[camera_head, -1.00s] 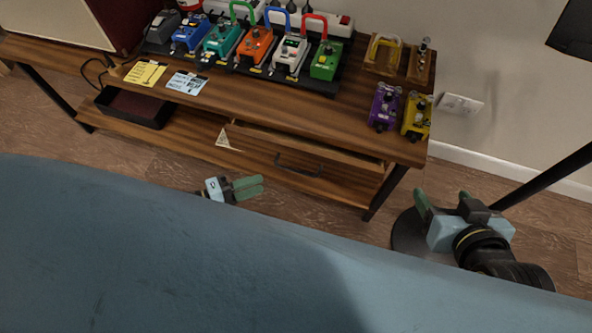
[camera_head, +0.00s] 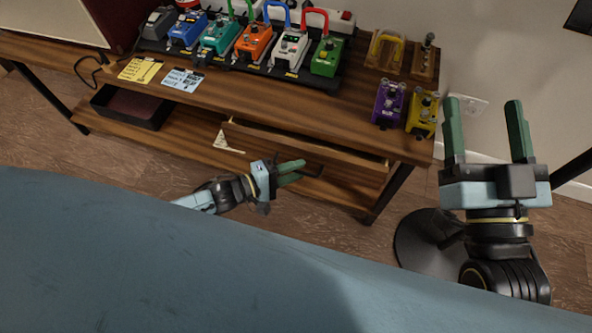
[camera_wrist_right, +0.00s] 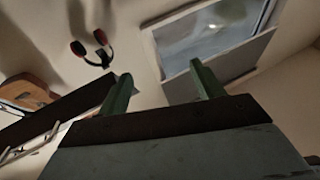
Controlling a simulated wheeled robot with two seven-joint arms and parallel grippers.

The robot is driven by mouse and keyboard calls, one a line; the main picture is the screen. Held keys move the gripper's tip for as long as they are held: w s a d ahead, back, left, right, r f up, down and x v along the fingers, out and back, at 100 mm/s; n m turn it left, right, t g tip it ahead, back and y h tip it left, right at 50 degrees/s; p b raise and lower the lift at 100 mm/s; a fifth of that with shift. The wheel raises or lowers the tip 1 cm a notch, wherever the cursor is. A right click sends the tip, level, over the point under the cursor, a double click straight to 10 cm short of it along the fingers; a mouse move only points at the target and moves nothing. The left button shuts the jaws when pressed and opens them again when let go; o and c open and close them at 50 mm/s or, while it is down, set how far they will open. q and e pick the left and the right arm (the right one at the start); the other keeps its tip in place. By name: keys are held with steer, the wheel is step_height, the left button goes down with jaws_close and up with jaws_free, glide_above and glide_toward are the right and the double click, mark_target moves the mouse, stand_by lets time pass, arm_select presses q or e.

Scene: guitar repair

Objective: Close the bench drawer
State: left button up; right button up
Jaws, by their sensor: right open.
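The bench drawer (camera_head: 340,162) shows in the head view under the right part of the wooden bench top. Its front stands out from the bench, and a light top edge and a narrow gap show behind it. My left gripper (camera_head: 302,170) is in front of the drawer, its green fingers close together and pointing right. They cover much of the dark drawer handle; I cannot tell whether they touch it. My right gripper (camera_head: 488,125) is raised to the right of the bench, open and empty. Its fingers also show in the right wrist view (camera_wrist_right: 162,88).
Several effect pedals stand on the bench top (camera_head: 250,105), with a purple pedal (camera_head: 388,103) and a yellow pedal (camera_head: 422,113) near its right end. A dark tray (camera_head: 130,108) sits on the lower shelf. A round black stand base (camera_head: 425,245) is on the floor at right.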

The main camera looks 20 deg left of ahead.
arm_select(q)
steer(key=shift+w+d, duration=0.25)
steer(key=shift+d, duration=0.05)
steer(key=shift+c, duration=0.4)
jaws_close()
